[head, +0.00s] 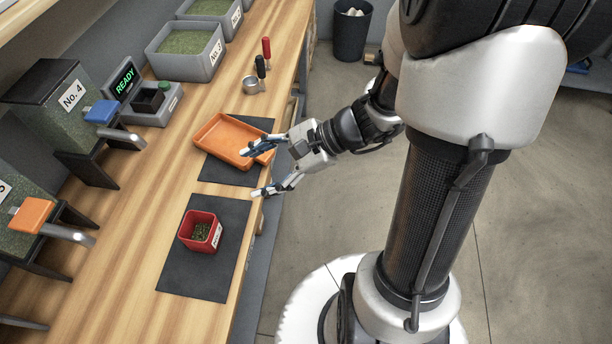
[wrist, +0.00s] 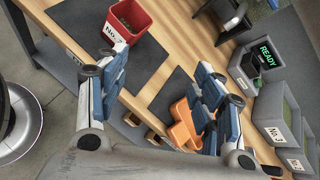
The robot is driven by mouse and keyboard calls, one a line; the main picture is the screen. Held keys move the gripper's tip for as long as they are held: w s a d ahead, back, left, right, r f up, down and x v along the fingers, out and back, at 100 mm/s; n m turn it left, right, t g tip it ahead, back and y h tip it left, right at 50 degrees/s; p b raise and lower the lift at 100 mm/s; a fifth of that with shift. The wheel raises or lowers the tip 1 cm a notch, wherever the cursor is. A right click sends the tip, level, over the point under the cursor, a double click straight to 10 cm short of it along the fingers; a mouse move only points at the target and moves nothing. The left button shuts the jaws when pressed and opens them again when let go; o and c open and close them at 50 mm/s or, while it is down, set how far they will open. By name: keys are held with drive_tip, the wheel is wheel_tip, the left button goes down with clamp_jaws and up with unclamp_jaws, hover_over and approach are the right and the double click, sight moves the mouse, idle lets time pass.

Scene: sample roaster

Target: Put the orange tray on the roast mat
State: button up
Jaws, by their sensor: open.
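The orange tray (head: 222,141) is shallow and empty, with a short spout-like end at its right. It lies over the far dark mat (head: 228,174), and its left side reaches past that mat's left edge. Which mat is the roast mat, I cannot tell. My gripper (head: 256,172) is open and empty at the counter's front edge. In the head view its upper finger overlaps the tray's right end; contact is unclear. In the wrist view the tray (wrist: 181,131) is partly hidden behind the right-hand finger of my gripper (wrist: 160,75).
A red box (head: 198,231) of green beans stands on the near dark mat (head: 203,278). Grey bins (head: 187,50) stand at the back. A scale reading READY (head: 124,80) and the No. 4 machine (head: 60,105) are at left.

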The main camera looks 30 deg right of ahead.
drive_tip(key=s+a+r+n+g+h, duration=0.25)
drive_tip(key=s+r+n+h, duration=0.3)
drive_tip(key=s+n, duration=0.55)
drive_tip(key=s+d+r+n+t+h, duration=0.2)
drive_tip(key=d+r+n+h, duration=0.2)
drive_tip(key=d+r+n, duration=0.1)
drive_tip(key=shift+s+d+r+n+h, duration=0.15)
drive_tip(key=shift+d+r+n+h, duration=0.2)
drive_tip(key=shift+n, duration=0.55)
drive_tip(key=shift+c, duration=0.3)
